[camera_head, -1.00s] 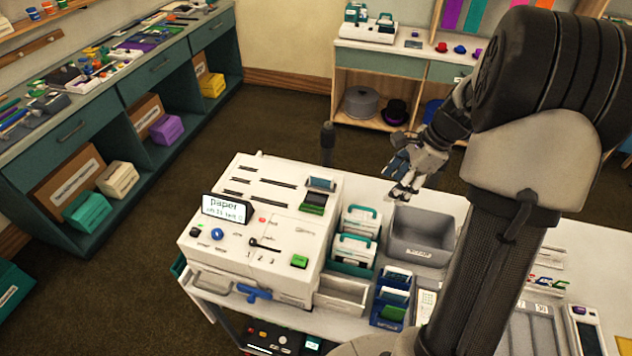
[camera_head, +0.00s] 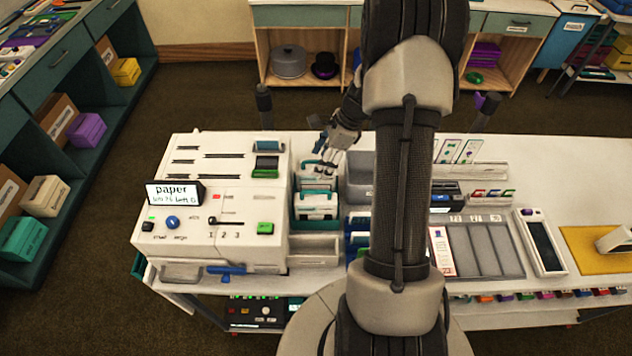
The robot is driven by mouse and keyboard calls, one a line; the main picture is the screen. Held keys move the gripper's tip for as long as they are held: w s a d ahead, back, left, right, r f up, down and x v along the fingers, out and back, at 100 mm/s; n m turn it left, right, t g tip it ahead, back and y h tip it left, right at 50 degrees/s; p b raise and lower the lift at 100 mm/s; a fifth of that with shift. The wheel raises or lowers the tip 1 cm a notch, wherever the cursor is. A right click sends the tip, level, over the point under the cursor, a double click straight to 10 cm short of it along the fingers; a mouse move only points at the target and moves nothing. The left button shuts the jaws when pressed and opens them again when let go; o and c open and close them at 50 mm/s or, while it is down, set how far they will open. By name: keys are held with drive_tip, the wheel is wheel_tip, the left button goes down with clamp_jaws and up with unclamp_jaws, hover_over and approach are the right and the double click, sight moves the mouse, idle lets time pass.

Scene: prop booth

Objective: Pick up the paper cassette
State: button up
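Two white cassettes with teal handles, which look like paper cassettes, stand upright one behind the other in a teal rack (camera_head: 315,224) right of the big white machine. The front cassette (camera_head: 317,206) shows clearly. The rear cassette (camera_head: 314,182) is partly hidden by the front one and by my gripper. My gripper (camera_head: 325,158) hangs just above or behind the rear cassette. Its fingers are small here, and I cannot tell their opening or whether they touch the handle. My arm hides part of the counter to the right.
The white machine (camera_head: 225,220) stands left, its small screen (camera_head: 175,193) reading "paper". A grey bin (camera_head: 359,182) is right of the rack, partly behind my arm. An empty-looking light tray (camera_head: 314,248) lies in front. A yellow mat (camera_head: 597,252) is far right.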

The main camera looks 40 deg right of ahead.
drive_tip(key=b+x, duration=0.1)
drive_tip(key=x, duration=0.4)
drive_tip(key=shift+w+d+f+b, duration=0.1)
drive_tip(key=shift+w+f+b, duration=0.05)
drive_tip(key=shift+f+b, duration=0.15)
drive_tip(key=shift+r, duration=0.15)
drive_tip(key=shift+c, duration=0.6)
clamp_jaws()
